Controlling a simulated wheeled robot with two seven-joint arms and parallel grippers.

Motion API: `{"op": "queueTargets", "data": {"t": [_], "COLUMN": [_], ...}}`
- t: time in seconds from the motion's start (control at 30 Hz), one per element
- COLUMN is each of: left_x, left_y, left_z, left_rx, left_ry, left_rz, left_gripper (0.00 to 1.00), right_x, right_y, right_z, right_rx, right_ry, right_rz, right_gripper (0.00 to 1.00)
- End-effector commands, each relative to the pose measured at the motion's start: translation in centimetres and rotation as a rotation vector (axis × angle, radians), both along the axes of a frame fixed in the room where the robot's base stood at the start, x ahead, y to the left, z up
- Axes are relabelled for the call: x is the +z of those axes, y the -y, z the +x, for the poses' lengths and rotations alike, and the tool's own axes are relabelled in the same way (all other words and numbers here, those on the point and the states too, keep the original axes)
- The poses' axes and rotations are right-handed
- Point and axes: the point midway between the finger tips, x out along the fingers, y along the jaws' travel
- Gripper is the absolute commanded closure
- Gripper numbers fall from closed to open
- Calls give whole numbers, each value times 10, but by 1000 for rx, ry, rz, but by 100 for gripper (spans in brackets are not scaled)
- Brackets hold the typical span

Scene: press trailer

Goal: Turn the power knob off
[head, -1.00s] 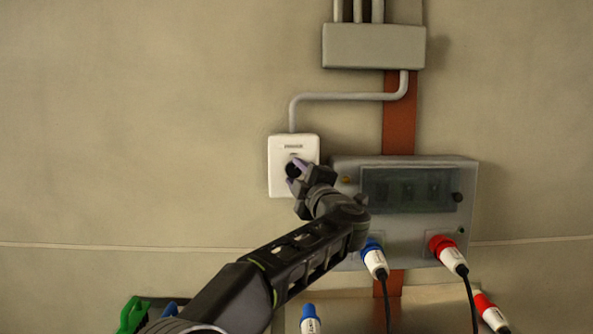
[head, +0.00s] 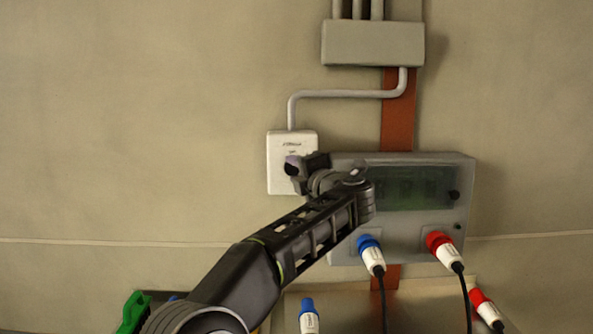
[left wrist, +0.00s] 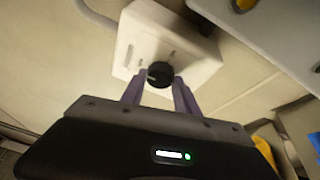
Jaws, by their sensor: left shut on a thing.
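The power knob is a round black knob (left wrist: 160,74) on a white wall box (left wrist: 140,35). In the head view the white box (head: 280,178) hangs on the wall left of the grey panel, and the black knob (head: 291,168) shows at my gripper's tip. My left gripper (head: 294,172) is at the box front. In the left wrist view its two purple fingers (left wrist: 158,86) stand on either side of the knob and are shut on it. My right gripper is not in view.
A grey panel (head: 400,225) stands close right of the box, with a blue plug (head: 371,255) and a red plug (head: 441,248) in it. A grey conduit (head: 340,94) runs above the box. The wall to the left is clear.

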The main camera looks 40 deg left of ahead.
Motion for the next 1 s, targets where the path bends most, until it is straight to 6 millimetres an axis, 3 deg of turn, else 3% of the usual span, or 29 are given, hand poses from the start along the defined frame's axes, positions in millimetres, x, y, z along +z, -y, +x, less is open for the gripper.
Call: {"op": "queueTargets", "data": {"t": [0.23,0.27,0.5,0.83,1.0], "left_x": [0,0,0,0,-1], "left_y": [0,0,0,3,19], "left_z": [0,0,0,-2,-11], "left_rx": [1,1,0,0,-2], "left_ry": [2,2,1,1,1], "left_rz": [-3,-3,-1,-1,0], "left_gripper": [100,61,42,42,42], "right_x": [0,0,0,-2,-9], "right_y": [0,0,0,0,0], "right_z": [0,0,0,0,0], "right_rx": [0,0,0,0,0], "right_ry": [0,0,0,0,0], "right_rz": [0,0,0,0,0], "right_gripper": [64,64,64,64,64]}}
